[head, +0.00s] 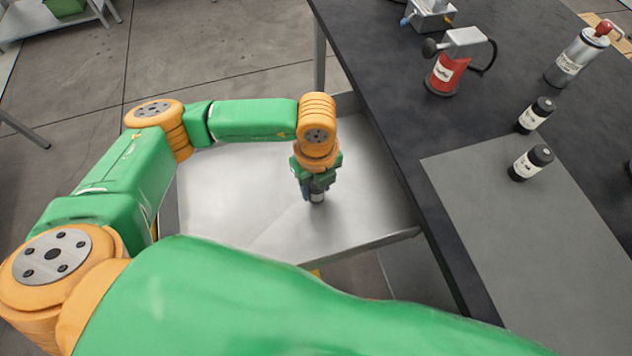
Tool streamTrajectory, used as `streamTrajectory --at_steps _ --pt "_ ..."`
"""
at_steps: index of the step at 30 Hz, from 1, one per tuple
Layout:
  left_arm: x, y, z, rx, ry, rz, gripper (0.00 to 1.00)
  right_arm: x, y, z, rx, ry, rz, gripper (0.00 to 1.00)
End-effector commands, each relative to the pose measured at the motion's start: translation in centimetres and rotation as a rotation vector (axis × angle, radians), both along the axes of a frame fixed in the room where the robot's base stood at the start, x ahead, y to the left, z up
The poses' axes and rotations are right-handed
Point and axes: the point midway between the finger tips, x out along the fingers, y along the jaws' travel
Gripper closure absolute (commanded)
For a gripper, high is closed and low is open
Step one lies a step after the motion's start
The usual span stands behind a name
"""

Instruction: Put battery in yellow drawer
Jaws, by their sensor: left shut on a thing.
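An open drawer (236,207) with a bare silver metal inside juts out from the left side of the dark table. A small bit of yellow shows just below its near rim; the rest of its outer face is hidden by my green arm. My left gripper (317,189) points down inside the drawer's outline, right of its middle. It is shut on the battery (317,198), a small silvery piece showing below the fingertips. I cannot tell whether the battery touches the drawer floor. My right gripper is not in view.
The dark table (390,70) stands close on the right, its edge beside the drawer. On it are a red device (447,74), a silver canister (578,57), two black bottles (530,163) and a grey mat (500,210). Concrete floor lies left.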

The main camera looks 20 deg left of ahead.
Motion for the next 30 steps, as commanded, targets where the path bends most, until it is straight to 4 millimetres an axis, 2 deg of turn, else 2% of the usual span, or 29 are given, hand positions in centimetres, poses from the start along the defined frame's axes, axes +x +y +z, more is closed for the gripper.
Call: streamTrajectory --at_steps 8,9,12,19,23,30 --pt "0.0 0.0 -0.5 -0.001 0.0 0.0 1.0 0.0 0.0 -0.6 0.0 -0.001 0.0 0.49" --pt "0.0 0.0 -0.3 -0.001 0.001 0.0 0.51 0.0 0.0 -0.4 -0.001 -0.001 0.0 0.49" --pt "0.0 0.0 -0.3 -0.001 0.001 0.0 0.29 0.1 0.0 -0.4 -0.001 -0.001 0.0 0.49" --pt "0.0 0.0 -0.2 -0.001 0.001 0.0 0.29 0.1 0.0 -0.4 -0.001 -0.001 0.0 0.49" --pt "0.0 -0.1 0.8 -0.001 -0.001 0.0 0.29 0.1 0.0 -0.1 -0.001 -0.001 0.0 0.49" --pt "0.0 -0.1 7.3 -0.003 -0.006 -0.002 0.29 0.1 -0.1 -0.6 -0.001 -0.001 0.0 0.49"
